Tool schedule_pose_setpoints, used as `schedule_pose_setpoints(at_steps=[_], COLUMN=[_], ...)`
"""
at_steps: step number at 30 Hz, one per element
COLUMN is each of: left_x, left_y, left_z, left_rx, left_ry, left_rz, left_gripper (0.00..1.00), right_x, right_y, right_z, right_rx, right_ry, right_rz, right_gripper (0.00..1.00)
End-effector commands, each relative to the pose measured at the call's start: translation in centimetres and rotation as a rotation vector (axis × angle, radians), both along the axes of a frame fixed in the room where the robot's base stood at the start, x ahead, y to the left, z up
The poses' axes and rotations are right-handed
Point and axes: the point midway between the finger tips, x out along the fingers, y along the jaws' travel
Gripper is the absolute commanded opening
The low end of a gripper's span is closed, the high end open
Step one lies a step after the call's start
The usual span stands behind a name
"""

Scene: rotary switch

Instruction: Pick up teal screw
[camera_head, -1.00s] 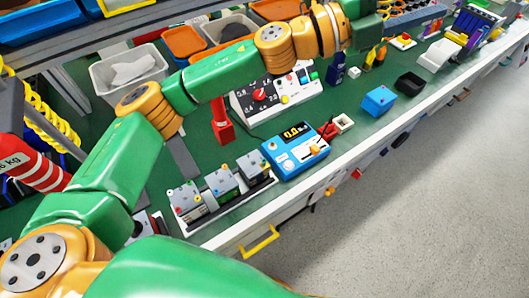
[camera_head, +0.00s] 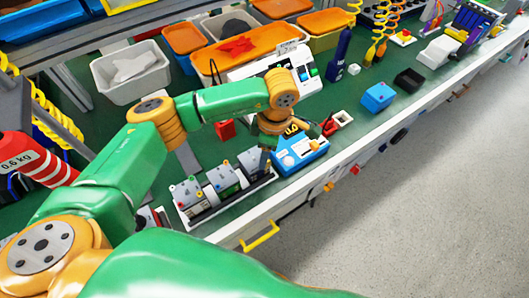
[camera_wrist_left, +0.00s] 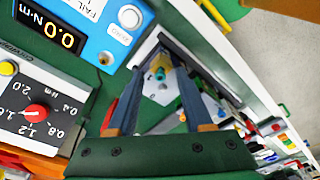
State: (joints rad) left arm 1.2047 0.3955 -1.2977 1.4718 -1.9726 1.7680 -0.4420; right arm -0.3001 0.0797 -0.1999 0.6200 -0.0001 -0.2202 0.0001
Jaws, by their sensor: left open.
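My left gripper (camera_head: 267,148) points down at the right-hand grey block in the head view, in front of the blue meter. In the left wrist view the left gripper (camera_wrist_left: 160,78) is open, with its two dark fingers spread. A small teal screw (camera_wrist_left: 160,74) shows on the pale top of the grey block (camera_wrist_left: 155,90), between the fingers in the picture. I cannot tell how far the fingertips are above it. My right gripper is not in view.
Two more grey blocks with coloured screws, the middle one (camera_head: 223,177) and the left one (camera_head: 187,192), stand in the same rack. The blue meter (camera_head: 298,155) is close on the right. A dial panel (camera_wrist_left: 35,115) is near in the wrist view. Bins line the back.

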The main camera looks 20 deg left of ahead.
Motion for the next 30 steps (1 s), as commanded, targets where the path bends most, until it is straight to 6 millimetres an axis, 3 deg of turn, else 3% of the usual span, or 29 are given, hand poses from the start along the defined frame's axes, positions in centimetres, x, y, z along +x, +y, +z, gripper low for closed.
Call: schedule_pose_setpoints(at_steps=[5,11,12,24,30], left_x=[0.0,0.0,0.0,0.0,0.1], left_y=[0.0,0.0,0.0,0.0,0.0], left_z=[-0.2,-0.1,-0.1,0.0,2.7], left_rx=[-0.001,-0.002,-0.002,-0.002,-0.003], left_ry=[-0.001,0.0,0.0,0.0,-0.007], left_rz=[0.001,0.001,0.001,0.002,0.001], left_gripper=[0.51,0.02,0.0,0.0,0.0], right_x=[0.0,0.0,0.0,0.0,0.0], right_y=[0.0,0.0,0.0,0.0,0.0], right_z=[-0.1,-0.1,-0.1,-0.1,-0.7], right_rx=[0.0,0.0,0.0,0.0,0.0], right_ry=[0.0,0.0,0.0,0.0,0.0], right_rz=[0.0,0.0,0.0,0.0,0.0], right_gripper=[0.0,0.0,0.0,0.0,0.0])
